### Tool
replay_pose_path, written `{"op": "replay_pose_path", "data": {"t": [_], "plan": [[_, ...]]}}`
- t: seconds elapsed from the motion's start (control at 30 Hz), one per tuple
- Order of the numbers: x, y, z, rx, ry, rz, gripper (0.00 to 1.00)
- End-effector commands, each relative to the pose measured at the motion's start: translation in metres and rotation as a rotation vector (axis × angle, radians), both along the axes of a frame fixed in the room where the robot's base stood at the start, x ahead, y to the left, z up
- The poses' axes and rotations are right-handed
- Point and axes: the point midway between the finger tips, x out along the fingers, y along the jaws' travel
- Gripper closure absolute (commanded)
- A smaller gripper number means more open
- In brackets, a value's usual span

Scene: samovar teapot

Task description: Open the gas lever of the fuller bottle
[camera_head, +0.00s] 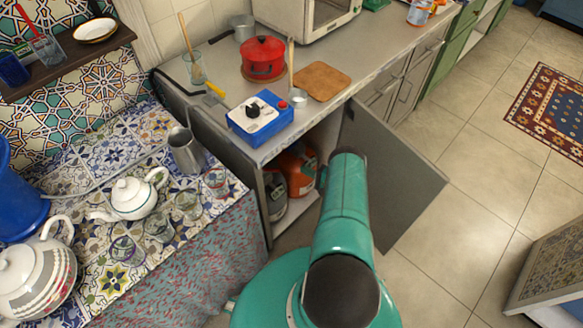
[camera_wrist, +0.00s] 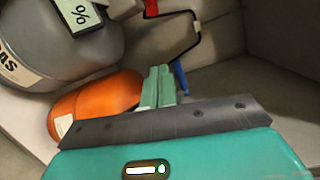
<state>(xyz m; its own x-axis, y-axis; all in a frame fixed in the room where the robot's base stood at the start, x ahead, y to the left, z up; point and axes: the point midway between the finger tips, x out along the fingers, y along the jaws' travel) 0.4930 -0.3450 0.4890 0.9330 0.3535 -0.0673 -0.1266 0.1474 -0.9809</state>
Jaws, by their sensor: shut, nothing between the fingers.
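Two gas bottles stand in the open cabinet under the counter. In the head view the orange bottle (camera_head: 298,170) is partly hidden by my arm, and the grey bottle (camera_head: 275,196) is at the left.
The grey cabinet door (camera_head: 405,185) stands open to the right of my arm. A red part (camera_wrist: 150,8) and a black bent rod (camera_wrist: 185,45) show beyond my gripper. The counter holds a blue box (camera_head: 260,117) and a red pot (camera_head: 263,57).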

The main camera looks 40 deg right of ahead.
Motion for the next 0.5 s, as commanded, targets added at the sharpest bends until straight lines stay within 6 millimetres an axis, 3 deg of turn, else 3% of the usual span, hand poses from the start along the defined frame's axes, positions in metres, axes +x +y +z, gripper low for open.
{"op": "replay_pose_path", "data": {"t": [0.5], "plan": [[0.070,0.027,-0.005,-0.001,-0.001,0.001,1.00]]}}
